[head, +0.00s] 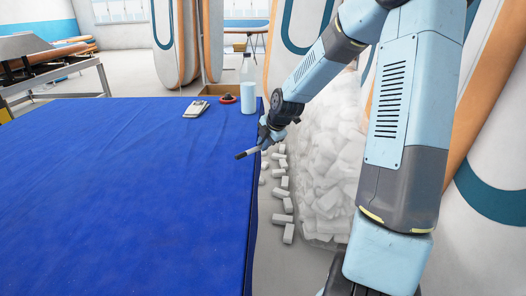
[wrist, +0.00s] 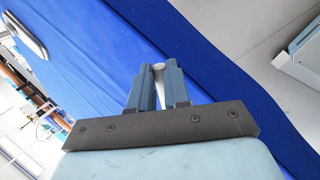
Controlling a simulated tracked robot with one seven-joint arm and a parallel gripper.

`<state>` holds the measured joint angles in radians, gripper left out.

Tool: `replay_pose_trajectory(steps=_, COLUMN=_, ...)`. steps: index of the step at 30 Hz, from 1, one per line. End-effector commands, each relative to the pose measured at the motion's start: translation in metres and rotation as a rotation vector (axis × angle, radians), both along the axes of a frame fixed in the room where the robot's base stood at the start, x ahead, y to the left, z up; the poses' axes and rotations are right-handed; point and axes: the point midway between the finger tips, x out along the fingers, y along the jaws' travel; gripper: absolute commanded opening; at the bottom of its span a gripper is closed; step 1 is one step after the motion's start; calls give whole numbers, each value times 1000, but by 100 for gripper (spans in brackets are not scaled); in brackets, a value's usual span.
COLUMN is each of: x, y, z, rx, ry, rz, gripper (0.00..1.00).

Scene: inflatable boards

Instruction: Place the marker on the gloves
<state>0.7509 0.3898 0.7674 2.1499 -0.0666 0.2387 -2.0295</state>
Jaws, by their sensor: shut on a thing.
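My gripper (head: 266,137) is shut on the marker (head: 246,153), a thin grey stick with a dark end. It holds the marker near the table's right edge, tilted, with the dark end pointing left. In the wrist view, my gripper (wrist: 158,88) has a pale end of the marker (wrist: 158,66) between its fingers. A flat, pale grey-white item (head: 195,109), which looks like the gloves, lies towards the far right of the blue table. It is beyond and left of my gripper. A pale item at the wrist view's upper left (wrist: 27,33) may be the same one.
A clear bottle with pale blue contents (head: 248,92) and a red round item (head: 228,99) stand at the table's far right corner. The blue-covered table (head: 110,190) is otherwise clear. White blocks (head: 284,185) and a wrapped heap (head: 335,170) lie right of the table.

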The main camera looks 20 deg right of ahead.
Motion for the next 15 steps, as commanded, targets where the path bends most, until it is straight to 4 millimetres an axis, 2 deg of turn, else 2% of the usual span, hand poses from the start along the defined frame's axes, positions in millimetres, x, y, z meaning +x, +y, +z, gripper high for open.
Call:
replay_pose_trajectory(steps=5, x=6, y=1, z=-9, rx=1, ry=1, rz=2, gripper=0)
replay_pose_trajectory(steps=11, x=7, y=1, z=-34, rx=0, ry=2, rz=2, gripper=0)
replay_pose_trajectory(steps=15, x=8, y=0, z=-36, rx=-1, ry=1, rz=1, gripper=0)
